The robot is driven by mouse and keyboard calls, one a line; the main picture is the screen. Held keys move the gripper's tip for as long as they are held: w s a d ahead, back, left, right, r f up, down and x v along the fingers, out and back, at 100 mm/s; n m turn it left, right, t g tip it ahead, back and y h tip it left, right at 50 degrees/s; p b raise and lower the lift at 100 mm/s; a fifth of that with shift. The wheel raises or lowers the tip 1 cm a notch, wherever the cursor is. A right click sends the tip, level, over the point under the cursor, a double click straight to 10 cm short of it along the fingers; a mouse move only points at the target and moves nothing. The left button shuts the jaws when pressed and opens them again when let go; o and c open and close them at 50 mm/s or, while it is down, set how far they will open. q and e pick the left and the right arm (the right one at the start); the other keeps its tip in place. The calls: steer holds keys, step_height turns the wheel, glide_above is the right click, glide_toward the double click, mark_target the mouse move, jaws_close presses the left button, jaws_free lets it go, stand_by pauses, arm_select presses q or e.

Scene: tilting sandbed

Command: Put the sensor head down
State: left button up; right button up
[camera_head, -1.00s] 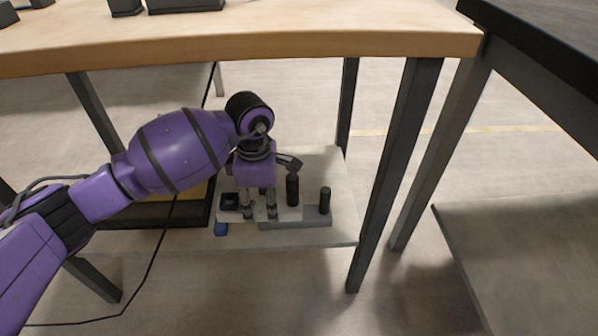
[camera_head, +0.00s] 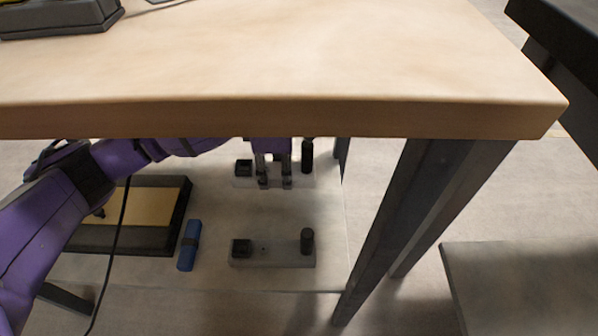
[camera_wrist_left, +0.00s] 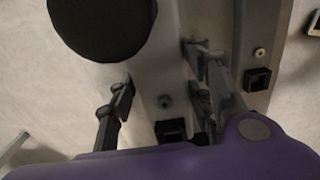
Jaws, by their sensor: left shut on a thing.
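Two grey bars, each with a black square block and a black upright cylinder, show under the table in the head view. My left gripper (camera_head: 274,182) is shut on the far bar, which I take to be the sensor head (camera_head: 243,182). The similar near bar (camera_head: 272,256) stands apart from it on the lower shelf. In the wrist view, my left gripper's fingers (camera_wrist_left: 160,105) are on either side of the held sensor head (camera_wrist_left: 164,80). Its cylinder shows as a large dark disc. I cannot tell whether it touches the shelf. My right gripper is not in view.
The wooden table top (camera_head: 290,60) covers part of my left arm. A dark table leg (camera_head: 400,220) stands to the right.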

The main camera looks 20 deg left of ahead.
mark_target(276, 171)
arm_select(q)
step_height(276, 171, down, 3)
steer(key=shift+s+f+b, duration=0.15)
steer(key=shift+f+b, duration=0.05)
steer(key=shift+b, duration=0.4)
step_height(276, 171, down, 4)
steer(key=shift+f+b, duration=0.25)
steer(key=shift+b, duration=0.8)
steer(key=shift+f, duration=0.35)
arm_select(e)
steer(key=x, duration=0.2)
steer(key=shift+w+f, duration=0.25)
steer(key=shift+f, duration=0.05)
arm_select(q)
steer(key=shift+f, duration=0.1)
steer(key=o, duration=1.4)
steer(key=shift+c, duration=0.2)
steer(key=shift+f, duration=0.1)
step_height(276, 171, up, 11)
steer(key=p, duration=0.4)
steer(key=shift+r+p, duration=0.3)
steer(key=shift+r, duration=0.45)
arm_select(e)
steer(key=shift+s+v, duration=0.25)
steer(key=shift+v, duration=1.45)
